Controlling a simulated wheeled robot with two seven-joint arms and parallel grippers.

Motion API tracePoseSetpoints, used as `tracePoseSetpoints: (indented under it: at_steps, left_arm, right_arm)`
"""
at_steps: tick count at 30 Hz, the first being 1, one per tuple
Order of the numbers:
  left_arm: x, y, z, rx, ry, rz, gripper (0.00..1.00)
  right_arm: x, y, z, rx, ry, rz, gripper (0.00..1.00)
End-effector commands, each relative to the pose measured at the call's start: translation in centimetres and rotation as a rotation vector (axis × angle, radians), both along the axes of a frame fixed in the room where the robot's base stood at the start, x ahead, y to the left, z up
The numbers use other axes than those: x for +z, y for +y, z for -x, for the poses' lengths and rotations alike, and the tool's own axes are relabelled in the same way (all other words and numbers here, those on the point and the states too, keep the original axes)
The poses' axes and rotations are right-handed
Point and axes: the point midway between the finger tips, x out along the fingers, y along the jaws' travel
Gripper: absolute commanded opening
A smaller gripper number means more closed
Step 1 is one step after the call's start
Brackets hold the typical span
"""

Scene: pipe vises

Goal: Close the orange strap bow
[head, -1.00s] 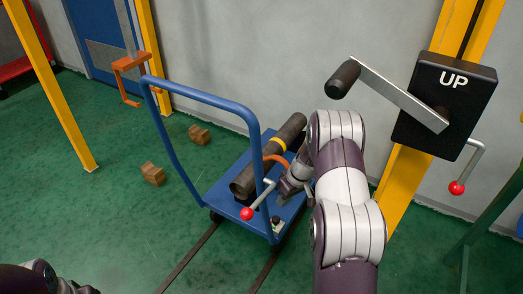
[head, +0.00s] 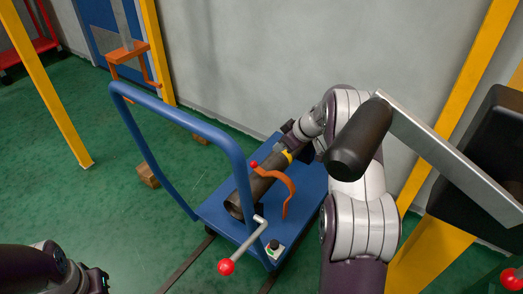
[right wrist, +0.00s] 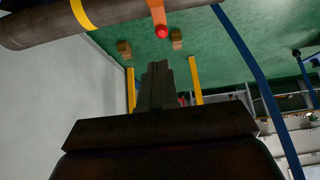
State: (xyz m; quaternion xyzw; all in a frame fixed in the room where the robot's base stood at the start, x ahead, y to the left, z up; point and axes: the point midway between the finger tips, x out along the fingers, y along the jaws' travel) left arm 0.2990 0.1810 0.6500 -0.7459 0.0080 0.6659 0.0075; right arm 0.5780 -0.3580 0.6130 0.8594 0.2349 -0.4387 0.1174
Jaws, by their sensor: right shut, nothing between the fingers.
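The orange strap bow (head: 289,185) arches up from the blue cart on the right of the dark pipe (head: 243,198). Its red ball tip (head: 253,164) shows against the pipe's upper side; I cannot tell whether it touches. In the right wrist view the bow (right wrist: 156,11) crosses the pipe (right wrist: 45,27) at the top, its red ball pointing at my fingers. My right gripper (head: 287,128) is near the pipe's far end. Its fingers (right wrist: 158,70) are shut and empty, apart from the bow. My left gripper (head: 97,279) is at the lower left, partly cut off.
The blue cart (head: 213,212) has a tall blue handle (head: 190,122) on its left and a crank lever with a red ball (head: 227,267) in front. A large black crank grip (head: 358,142) hangs close before my right arm. A wooden block (head: 148,175) lies on the floor.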

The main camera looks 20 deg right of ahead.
Motion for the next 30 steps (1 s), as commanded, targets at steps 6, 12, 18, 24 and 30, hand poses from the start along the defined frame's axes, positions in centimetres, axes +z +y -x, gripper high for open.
tracePoseSetpoints:
  at_steps: [6, 12, 18, 24, 30]
  left_arm:
    - [-0.4, 0.0, 0.0, 0.0, 0.0, 0.0, 0.0]
    - [-0.6, 0.0, 0.0, 0.0, 0.0, 0.0, 0.0]
    - [-0.5, 0.0, 0.0, 0.0, 0.0, 0.0, 0.0]
    - [-0.5, 0.0, 0.0, 0.0, 0.0, 0.0, 0.0]
    - [-0.5, 0.0, 0.0, 0.0, 0.0, 0.0, 0.0]
  right_arm:
    - [-3.0, 1.1, -1.7, 0.003, 0.003, -0.001, 0.0]
    - [-6.6, 2.5, -3.9, 0.003, 0.004, 0.0, 0.0]
    - [-9.5, 3.6, -5.8, 0.001, 0.002, -0.001, 0.0]
    - [-11.0, 4.1, -6.7, 0.001, 0.001, 0.0, 0.0]
    - [-11.2, 4.2, -6.9, 0.001, 0.001, 0.0, 0.0]
